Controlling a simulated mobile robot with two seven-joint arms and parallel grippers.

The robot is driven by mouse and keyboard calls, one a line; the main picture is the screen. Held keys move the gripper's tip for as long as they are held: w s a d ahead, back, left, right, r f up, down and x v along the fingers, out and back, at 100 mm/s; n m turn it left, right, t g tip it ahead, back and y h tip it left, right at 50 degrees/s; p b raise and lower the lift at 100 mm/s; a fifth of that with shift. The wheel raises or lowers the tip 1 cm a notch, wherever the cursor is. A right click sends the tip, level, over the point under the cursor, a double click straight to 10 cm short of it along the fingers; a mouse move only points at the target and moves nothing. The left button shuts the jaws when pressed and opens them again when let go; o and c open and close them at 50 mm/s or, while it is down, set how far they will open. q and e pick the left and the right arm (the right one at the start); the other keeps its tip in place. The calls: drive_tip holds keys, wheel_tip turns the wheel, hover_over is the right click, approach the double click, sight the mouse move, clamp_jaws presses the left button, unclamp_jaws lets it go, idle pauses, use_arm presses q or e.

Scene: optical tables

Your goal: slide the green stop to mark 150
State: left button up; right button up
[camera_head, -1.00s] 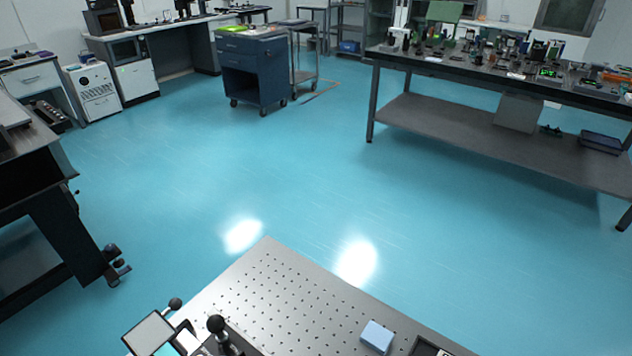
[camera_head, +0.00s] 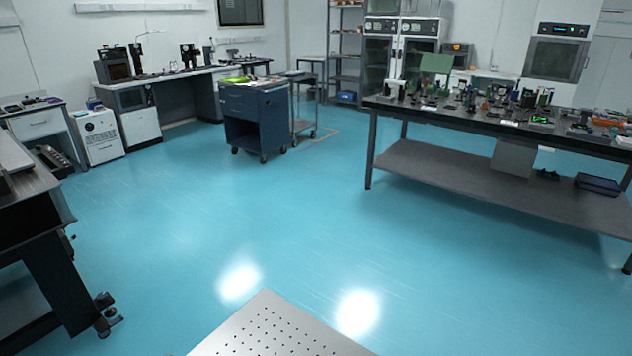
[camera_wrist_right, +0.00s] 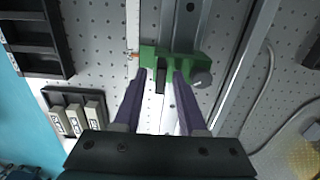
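The green stop (camera_wrist_right: 172,62) shows in the right wrist view, set across a grey rail (camera_wrist_right: 188,18) on the perforated table. A dark tab and a round grey knob (camera_wrist_right: 201,79) are on it. My right gripper (camera_wrist_right: 161,76) is open, its two purple-grey fingertips at the near edge of the stop, with the dark tab between them. I cannot tell whether they touch it. A pale scale strip with a small orange mark (camera_wrist_right: 133,55) runs left of the rail; its numbers are not readable. My left gripper is not in view.
A black tray (camera_wrist_right: 35,40) and a holder with several labelled grey blocks (camera_wrist_right: 78,113) lie left of the gripper. A grey cable (camera_wrist_right: 262,100) curves at right. In the head view, the perforated tabletop (camera_head: 275,335) shows at the bottom, with open blue floor beyond it.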

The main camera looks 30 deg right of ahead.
drive_tip(key=shift+r, duration=0.1)
wheel_tip(320, 180, up, 9)
drive_tip(key=p, duration=0.4)
drive_tip(key=shift+r, duration=0.4)
